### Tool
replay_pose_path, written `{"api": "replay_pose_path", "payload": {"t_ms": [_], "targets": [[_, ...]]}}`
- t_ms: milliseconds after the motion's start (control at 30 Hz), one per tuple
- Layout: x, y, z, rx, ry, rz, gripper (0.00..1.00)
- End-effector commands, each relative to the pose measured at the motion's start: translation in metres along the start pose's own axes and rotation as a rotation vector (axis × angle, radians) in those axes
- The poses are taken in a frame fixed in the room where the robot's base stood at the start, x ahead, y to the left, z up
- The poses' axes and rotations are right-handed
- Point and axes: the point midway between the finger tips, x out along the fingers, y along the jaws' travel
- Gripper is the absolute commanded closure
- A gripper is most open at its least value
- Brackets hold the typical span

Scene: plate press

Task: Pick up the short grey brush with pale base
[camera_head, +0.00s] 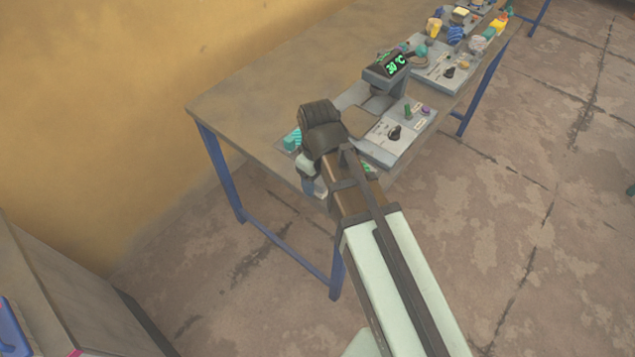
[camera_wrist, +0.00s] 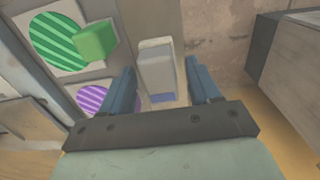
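The short grey brush with a pale base (camera_wrist: 157,72) stands in the middle of the wrist view. Its pale edge shows at the far end, and a small purple patch shows at its near end. My gripper (camera_wrist: 164,88) is open, with one blue finger on each side of the brush. Gaps show between the brush and both fingers, more clearly on the right. In the head view my gripper (camera_head: 309,184) hangs at the table's near edge, partly hidden by my arm. I cannot clearly make out the brush there.
A green cube (camera_wrist: 97,41) lies at the edge of a green striped disc (camera_wrist: 52,42), left of the brush. A purple striped disc (camera_wrist: 91,98) is nearer. A press with a "30 °C" display (camera_head: 388,72) stands on the table (camera_head: 245,95). Several more items stand further back.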

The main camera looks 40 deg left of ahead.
Motion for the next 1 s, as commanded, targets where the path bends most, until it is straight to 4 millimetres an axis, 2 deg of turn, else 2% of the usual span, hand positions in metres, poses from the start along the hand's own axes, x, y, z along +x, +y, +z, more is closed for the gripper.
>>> {"api": "replay_pose_path", "payload": {"t_ms": [67, 500, 800, 1000], "targets": [[0.000, 0.000, 0.000, 0.000, 0.000, 0.000, 0.46], [0.000, 0.000, 0.000, 0.000, 0.000, 0.000, 0.89], [-0.002, 0.000, 0.000, 0.000, 0.000, 0.000, 0.90], [-0.018, 0.000, -0.001, 0.000, 0.001, 0.001, 0.90]]}}
